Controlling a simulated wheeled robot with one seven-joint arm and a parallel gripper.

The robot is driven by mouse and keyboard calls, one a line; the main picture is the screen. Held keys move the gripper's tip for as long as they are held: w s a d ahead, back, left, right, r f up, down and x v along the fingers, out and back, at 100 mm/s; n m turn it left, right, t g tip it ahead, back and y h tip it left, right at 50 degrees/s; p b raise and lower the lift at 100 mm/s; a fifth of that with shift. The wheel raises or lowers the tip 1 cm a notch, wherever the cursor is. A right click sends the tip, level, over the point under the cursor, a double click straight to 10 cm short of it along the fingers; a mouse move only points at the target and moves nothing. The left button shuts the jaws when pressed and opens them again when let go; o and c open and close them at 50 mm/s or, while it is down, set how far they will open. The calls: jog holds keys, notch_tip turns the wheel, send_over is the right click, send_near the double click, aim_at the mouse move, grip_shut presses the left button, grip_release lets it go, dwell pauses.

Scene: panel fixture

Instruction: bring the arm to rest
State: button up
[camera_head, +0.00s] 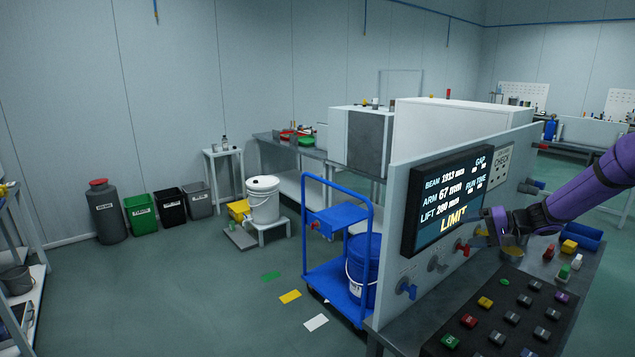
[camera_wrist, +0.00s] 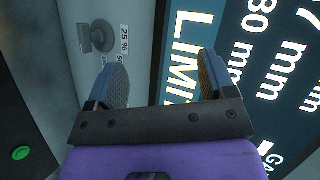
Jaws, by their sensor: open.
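My purple arm reaches in from the right in the head view, and my gripper (camera_head: 487,224) is in front of the upright panel (camera_head: 400,255), near the lower right of its display screen (camera_head: 458,195). In the wrist view my gripper (camera_wrist: 160,78) has its two fingers apart, with nothing between them. The screen (camera_wrist: 245,60) fills the right of that view, turned on its side, and shows "LIMIT". A grey knob (camera_wrist: 98,37) beside a "25 %" label shows beyond the left finger. I cannot tell the exact gap from the fingertips to the panel.
A dark button console (camera_head: 500,315) lies below my gripper on the bench. A blue knob (camera_head: 407,289) and a red knob (camera_head: 462,247) stick out of the panel. A blue cart (camera_head: 335,285) stands left of the panel.

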jog(key=s+a+r+n+g+h, duration=0.2)
jog(key=s+a+r+h, duration=0.1)
jog(key=s+a+r, duration=0.55)
jog(key=s+a+r+n+g+h, duration=0.2)
jog(key=s+a+r+h, duration=0.25)
jog(key=s+r, duration=0.55)
jog(key=s+r+t+h, duration=0.1)
jog(key=s+r+h, duration=0.1)
jog(key=s, duration=1.1)
jog(key=s+r+t+h, duration=0.2)
jog(key=s, duration=1.1)
jog(key=shift+s+r, duration=0.2)
jog(key=shift+s, duration=0.1)
